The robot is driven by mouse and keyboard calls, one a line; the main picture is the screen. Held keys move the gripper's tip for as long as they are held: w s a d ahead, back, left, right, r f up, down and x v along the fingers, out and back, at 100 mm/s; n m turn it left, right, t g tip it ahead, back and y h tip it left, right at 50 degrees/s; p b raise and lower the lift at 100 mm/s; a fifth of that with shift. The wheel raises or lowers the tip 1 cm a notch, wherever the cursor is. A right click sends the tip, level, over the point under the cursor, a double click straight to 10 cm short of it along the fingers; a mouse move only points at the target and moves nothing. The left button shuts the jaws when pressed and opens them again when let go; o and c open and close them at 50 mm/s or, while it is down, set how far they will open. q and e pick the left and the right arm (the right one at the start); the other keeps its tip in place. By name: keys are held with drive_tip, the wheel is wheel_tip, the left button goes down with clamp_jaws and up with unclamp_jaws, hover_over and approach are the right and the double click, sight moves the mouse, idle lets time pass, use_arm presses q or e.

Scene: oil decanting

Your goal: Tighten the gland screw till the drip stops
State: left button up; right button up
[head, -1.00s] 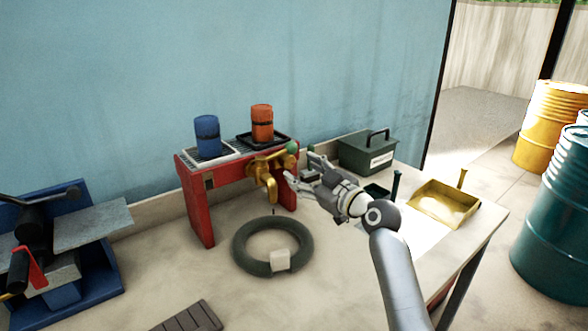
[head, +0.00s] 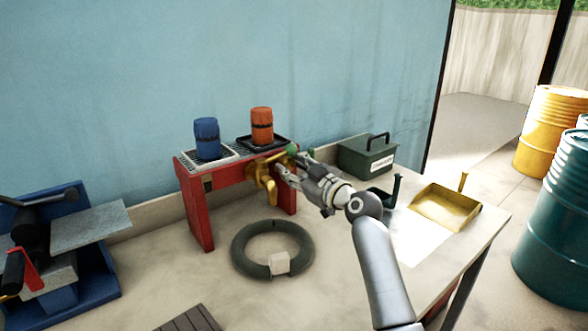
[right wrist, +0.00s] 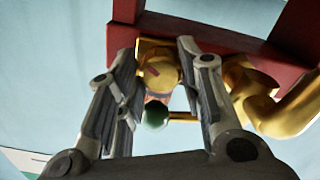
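A brass tap (head: 264,177) is fixed to the front of a red stand (head: 200,215). A green knob (head: 292,149) sits on its lever and also shows in the right wrist view (right wrist: 156,114). My right gripper (head: 281,168) is at the tap's right side. In the right wrist view its fingers (right wrist: 157,58) are apart, on either side of a round brass fitting (right wrist: 160,76), which may be the gland screw. I cannot tell whether they touch it. The brass spout (right wrist: 285,110) is to the right there. No drip can be made out. My left gripper is out of view.
A blue container (head: 207,138) and an orange container (head: 262,126) stand on top. A dark green ring (head: 240,257) lies on the bench below, with a pale block (head: 279,263). A green box (head: 366,157) and a yellow scoop (head: 445,205) are at the right.

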drive_tip(key=c, duration=0.3)
drive_tip(key=shift+a+m+p, duration=0.1)
drive_tip(key=shift+m+p, duration=0.3)
drive_tip(key=shift+m, duration=1.7)
drive_tip(key=shift+c, duration=0.2)
drive_tip(key=o, duration=1)
drive_tip(key=v, duration=1.2)
